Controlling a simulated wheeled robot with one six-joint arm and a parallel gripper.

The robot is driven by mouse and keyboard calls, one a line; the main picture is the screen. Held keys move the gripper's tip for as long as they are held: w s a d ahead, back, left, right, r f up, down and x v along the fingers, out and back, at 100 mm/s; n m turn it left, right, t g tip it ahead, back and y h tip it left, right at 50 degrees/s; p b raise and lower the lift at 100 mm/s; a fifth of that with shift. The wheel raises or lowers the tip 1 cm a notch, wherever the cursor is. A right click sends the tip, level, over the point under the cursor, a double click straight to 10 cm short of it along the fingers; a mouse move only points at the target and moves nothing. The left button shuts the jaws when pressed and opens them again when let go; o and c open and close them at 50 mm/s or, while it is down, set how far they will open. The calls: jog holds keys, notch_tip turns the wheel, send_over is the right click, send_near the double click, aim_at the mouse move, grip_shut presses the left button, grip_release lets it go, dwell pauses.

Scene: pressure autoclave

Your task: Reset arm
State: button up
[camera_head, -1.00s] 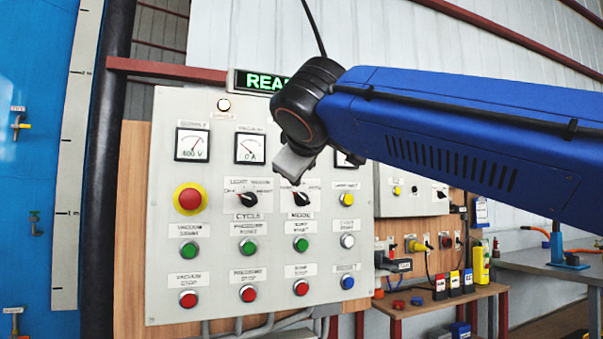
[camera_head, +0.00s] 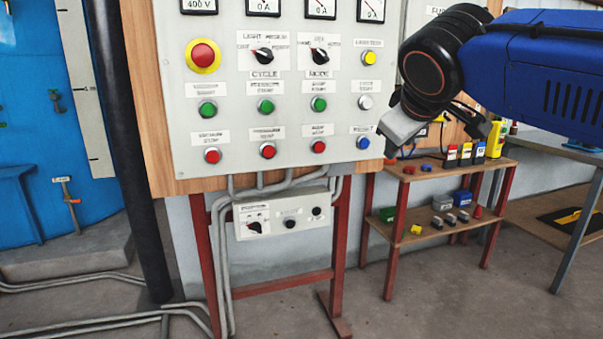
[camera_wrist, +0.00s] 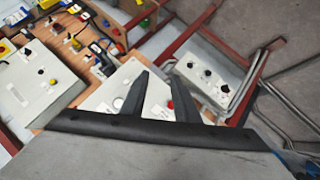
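My arm reaches in from the right in the head view, its black wrist in front of the right side of the grey control panel (camera_head: 235,100). My gripper (camera_wrist: 158,76) shows in the wrist view as two dark fingers standing apart, with nothing held between them. A small red button and part of a pale panel show behind the fingers. In the head view the fingers are mostly hidden by the wrist and hard to make out.
The panel carries an emergency stop (camera_head: 203,55), green buttons, red buttons and knobs. A small control box (camera_head: 280,213) hangs below it on a red frame (camera_head: 285,285). A wooden bench (camera_head: 450,168) with tools stands right. A blue vessel (camera_head: 35,150) stands left. Floor in front is clear.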

jog(key=s+d+f+m+g, duration=0.1)
jog(key=s+d+f+m, duration=0.1)
jog(key=s+f, duration=0.5)
jog(key=s+d+f+m+g+y, duration=0.1)
jog(key=s+d+f, duration=0.3)
jog(key=f, duration=1.1)
jog(key=s+d+f+m+g, duration=0.3)
jog(key=s+f+m, duration=0.1)
jog(key=s+f, duration=0.5)
notch_tip(320, 180, down, 2)
jog(key=shift+s+d, duration=0.25)
jog(key=shift+s, duration=0.1)
